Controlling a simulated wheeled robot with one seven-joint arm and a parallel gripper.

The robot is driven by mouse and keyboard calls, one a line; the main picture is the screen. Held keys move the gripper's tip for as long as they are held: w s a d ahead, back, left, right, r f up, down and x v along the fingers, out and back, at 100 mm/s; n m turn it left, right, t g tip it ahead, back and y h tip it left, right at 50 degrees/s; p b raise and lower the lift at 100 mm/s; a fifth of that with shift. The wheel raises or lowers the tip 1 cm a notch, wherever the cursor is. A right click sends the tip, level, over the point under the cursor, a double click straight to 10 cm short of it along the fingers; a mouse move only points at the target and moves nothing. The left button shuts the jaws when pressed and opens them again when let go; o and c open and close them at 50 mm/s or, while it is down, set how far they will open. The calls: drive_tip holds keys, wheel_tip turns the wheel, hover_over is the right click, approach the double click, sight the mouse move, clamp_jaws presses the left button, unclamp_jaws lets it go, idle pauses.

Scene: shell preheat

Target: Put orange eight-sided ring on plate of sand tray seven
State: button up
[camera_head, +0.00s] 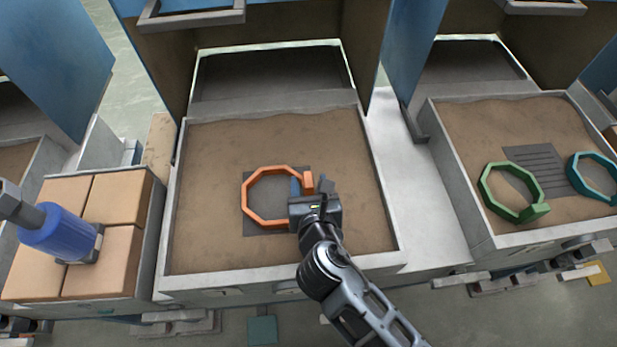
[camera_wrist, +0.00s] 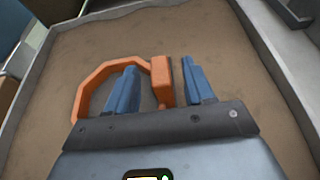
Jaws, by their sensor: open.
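The orange eight-sided ring (camera_head: 247,200) lies over the dark square plate (camera_head: 258,226) in the middle sand tray (camera_head: 172,215). In the wrist view the ring (camera_wrist: 97,78) has a thick block (camera_wrist: 161,80) on its right side. My gripper (camera_head: 308,184) reaches over the tray from the front right. In the wrist view its blue fingers stand apart on either side of the block, with a gap showing at the right finger. My gripper hides part of the ring and plate. I cannot read any tray number.
The right-hand sand tray (camera_head: 455,180) holds a green ring (camera_head: 484,188) and a teal ring (camera_head: 573,172) by a grooved plate (camera_head: 533,157). At left, tan blocks (camera_head: 60,190) fill a box with a blue cylinder (camera_head: 58,232) on top. Tray walls stand up around the sand.

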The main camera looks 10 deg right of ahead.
drive_tip(key=v, duration=0.9)
drive_tip(key=shift+s+r, duration=0.15)
drive_tip(key=shift+s, duration=0.15)
drive_tip(key=s+d+m, duration=0.1)
drive_tip(key=s+m, duration=0.1)
drive_tip(key=s+d+f+m, duration=0.1)
drive_tip(key=d, duration=0.1)
drive_tip(key=s+d+f+m+g+y, duration=0.1)
drive_tip(key=s+d+m, duration=0.1)
drive_tip(key=shift+s+f+m, duration=0.1)
drive_tip(key=shift+s+m, duration=0.2)
drive_tip(key=shift+s, duration=0.1)
drive_tip(key=s+d+r+m+y, duration=0.1)
drive_tip(key=s+d+m, duration=0.1)
drive_tip(key=s+m, duration=0.3)
drive_tip(key=s+d+r+m, duration=0.1)
drive_tip(key=s+d+m, duration=0.2)
drive_tip(key=s+m, duration=0.15)
drive_tip(key=s+d+r+m+t, duration=0.1)
drive_tip(key=s+d+r+m, duration=0.2)
drive_tip(key=m, duration=0.7)
drive_tip(key=s+d+r+m+t+h, duration=0.1)
drive_tip(key=s+d+r+m, duration=0.2)
drive_tip(key=s+r+m, duration=0.4)
wheel_tip(320, 180, up, 4)
drive_tip(key=m, duration=0.3)
drive_tip(key=shift+s+r+h, duration=0.15)
drive_tip(key=shift+s+h, duration=0.15)
drive_tip(key=shift+s, duration=0.05)
drive_tip(key=shift+m, duration=0.25)
